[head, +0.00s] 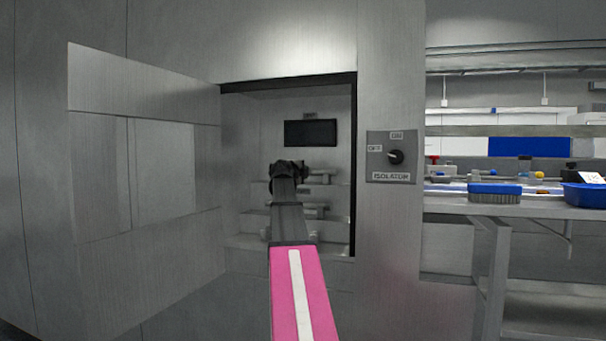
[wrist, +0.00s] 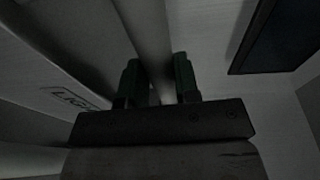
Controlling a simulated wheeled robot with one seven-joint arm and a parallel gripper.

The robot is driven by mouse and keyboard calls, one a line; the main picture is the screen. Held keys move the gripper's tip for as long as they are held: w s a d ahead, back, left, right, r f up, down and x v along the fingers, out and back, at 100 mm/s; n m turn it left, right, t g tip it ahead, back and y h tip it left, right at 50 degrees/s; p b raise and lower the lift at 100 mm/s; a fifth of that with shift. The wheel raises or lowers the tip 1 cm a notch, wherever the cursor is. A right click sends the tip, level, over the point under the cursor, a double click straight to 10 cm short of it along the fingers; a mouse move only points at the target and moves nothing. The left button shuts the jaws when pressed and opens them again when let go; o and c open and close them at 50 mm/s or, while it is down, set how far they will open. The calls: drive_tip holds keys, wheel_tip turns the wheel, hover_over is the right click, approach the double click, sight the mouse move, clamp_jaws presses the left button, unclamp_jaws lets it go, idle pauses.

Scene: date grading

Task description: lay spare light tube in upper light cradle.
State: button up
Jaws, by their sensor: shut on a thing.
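My gripper (wrist: 159,78) is shut on a pale grey tube (wrist: 150,30), which runs up between its two dark green-padded fingers in the wrist view. In the head view my arm reaches into the open cabinet, and its dark wrist hides the fingers and the held tube. An upper ledge with pale holder pieces (head: 320,178) shows just right of my wrist; it looks like the upper light cradle. A similar lower holder (head: 313,211) sits below it. I cannot tell whether the tube touches a cradle.
The cabinet door (head: 160,170) stands open at the left. A dark panel (head: 310,133) is on the cabinet's back wall. A partly readable "LIG" label (wrist: 76,98) shows in the wrist view. The isolator switch (head: 394,157) is right of the opening, and a workbench (head: 450,208) stands farther right.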

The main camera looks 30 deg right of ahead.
drive_tip(key=shift+f, duration=0.1)
drive_tip(key=o, duration=0.9)
drive_tip(key=shift+s+a, duration=0.1)
drive_tip(key=shift+a, duration=0.1)
drive_tip(key=v, duration=1.1)
drive_tip(key=shift+s+a+r, duration=0.1)
drive_tip(key=shift+a+r, duration=0.15)
drive_tip(key=shift+f, duration=0.1)
